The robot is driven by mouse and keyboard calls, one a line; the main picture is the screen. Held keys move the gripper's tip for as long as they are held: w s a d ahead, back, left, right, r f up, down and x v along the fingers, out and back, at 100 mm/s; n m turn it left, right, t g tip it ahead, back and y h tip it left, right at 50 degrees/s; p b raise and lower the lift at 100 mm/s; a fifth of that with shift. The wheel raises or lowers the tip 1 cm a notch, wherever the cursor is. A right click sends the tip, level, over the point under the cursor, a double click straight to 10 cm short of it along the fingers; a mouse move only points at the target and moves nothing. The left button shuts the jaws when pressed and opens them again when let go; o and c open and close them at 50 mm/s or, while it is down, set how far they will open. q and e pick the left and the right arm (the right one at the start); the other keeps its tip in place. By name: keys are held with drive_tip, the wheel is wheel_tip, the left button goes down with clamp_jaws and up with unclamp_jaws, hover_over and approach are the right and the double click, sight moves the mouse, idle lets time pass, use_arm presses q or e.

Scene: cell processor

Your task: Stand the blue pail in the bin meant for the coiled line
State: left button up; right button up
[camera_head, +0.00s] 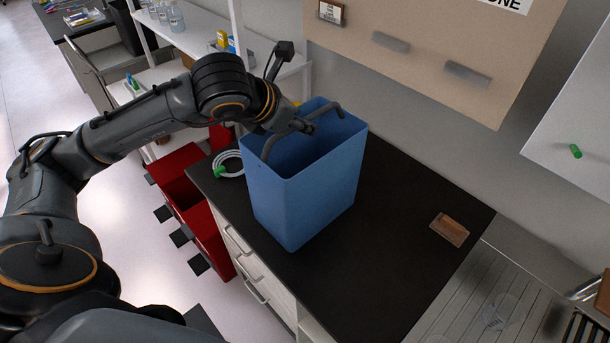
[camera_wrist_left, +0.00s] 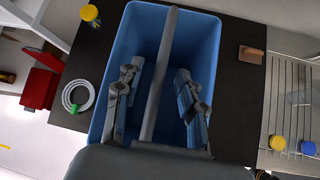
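The blue pail (camera_head: 310,190) stands upright on the black counter, and its grey handle (camera_head: 270,148) is raised. The wrist view looks down into the pail (camera_wrist_left: 208,40), which looks empty apart from my fingers in front of it. My left gripper (camera_head: 304,125) is at the pail's top, with its fingers (camera_wrist_left: 156,95) apart on either side of the handle bar. A gap shows between each finger and the bar. The coiled white line (camera_head: 228,164) with a green end lies on the counter left of the pail. My right gripper is not in view.
Red bins (camera_head: 212,238) stand on the floor left of the counter. A small brown block (camera_head: 450,229) lies on the counter right of the pail, near a metal drainboard (camera_head: 470,300). A shelf with bottles (camera_head: 172,14) stands behind. The counter front of the pail is clear.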

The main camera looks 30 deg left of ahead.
use_arm(q)
drive_tip(key=shift+x, duration=1.3)
clamp_jaws()
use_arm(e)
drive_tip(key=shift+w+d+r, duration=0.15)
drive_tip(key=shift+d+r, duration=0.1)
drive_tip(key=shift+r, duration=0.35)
use_arm(q)
drive_tip(key=shift+r, duration=0.2)
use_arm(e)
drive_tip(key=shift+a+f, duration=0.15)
